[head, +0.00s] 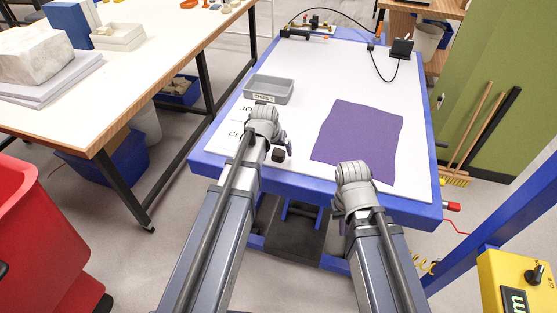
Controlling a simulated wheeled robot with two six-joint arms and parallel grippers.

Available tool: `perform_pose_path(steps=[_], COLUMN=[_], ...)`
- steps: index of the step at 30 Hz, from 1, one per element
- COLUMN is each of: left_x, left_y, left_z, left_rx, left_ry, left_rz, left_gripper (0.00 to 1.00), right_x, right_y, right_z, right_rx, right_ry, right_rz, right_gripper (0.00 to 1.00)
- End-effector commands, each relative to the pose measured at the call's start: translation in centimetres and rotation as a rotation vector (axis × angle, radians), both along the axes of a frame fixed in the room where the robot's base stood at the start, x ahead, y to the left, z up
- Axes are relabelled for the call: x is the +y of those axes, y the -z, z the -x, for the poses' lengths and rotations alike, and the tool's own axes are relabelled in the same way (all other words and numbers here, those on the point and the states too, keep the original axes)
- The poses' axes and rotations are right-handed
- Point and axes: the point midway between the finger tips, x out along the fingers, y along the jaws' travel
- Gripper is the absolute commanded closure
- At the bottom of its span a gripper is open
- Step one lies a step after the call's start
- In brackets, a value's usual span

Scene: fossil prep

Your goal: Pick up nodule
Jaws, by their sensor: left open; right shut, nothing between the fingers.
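A small dark brown lump, which looks like the nodule (278,155), lies on the white top of the blue-edged table, near its front edge. My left gripper (284,145) is open, just beside and above the lump. Its wrist hides part of the fingers, and I cannot tell whether they touch the lump. My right gripper (353,173) is shut and empty over the front edge of the purple mat. Its fingers are mostly hidden behind its wrist.
A grey labelled tray (269,90) stands behind my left gripper. A purple mat (358,139) lies right of centre. Printed lettering shows on the table left of my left wrist. Tools and a cable lie at the table's far end. A wooden bench (110,100) stands at left.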

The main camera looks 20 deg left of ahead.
Motion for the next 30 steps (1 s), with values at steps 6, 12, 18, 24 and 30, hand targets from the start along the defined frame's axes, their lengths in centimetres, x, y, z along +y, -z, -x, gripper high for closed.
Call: perform_pose_path(steps=[6, 12, 18, 24, 30], left_x=[-0.08, -0.08, -0.07, -0.06, -0.06], left_y=[1.98, 1.78, 1.78, 1.79, 1.79], left_z=[-0.79, -0.75, -0.74, -0.74, -0.74], left_rx=[0.0, 0.0, 0.0, 0.0, 0.0], left_ry=[0.0, 0.0, 0.0, -0.001, -0.001], left_rz=[0.0, 0.0, 0.0, 0.0, 0.0], left_gripper=[0.09, 0.09, 0.31, 0.54, 0.76], right_x=[0.0, 0.0, 0.0, 0.0, 0.0], right_y=[1.98, 1.78, 1.78, 1.79, 1.79], right_z=[0.0, 0.0, 0.0, 0.0, 0.0], right_rx=[0.0, 0.0, 0.0, 0.0, 0.0], right_ry=[0.0, 0.0, 0.0, 0.0, 0.0], right_rz=[0.0, 0.0, 0.0, 0.0, 0.0], right_gripper=[1.0, 1.0, 1.0, 1.0, 1.0])
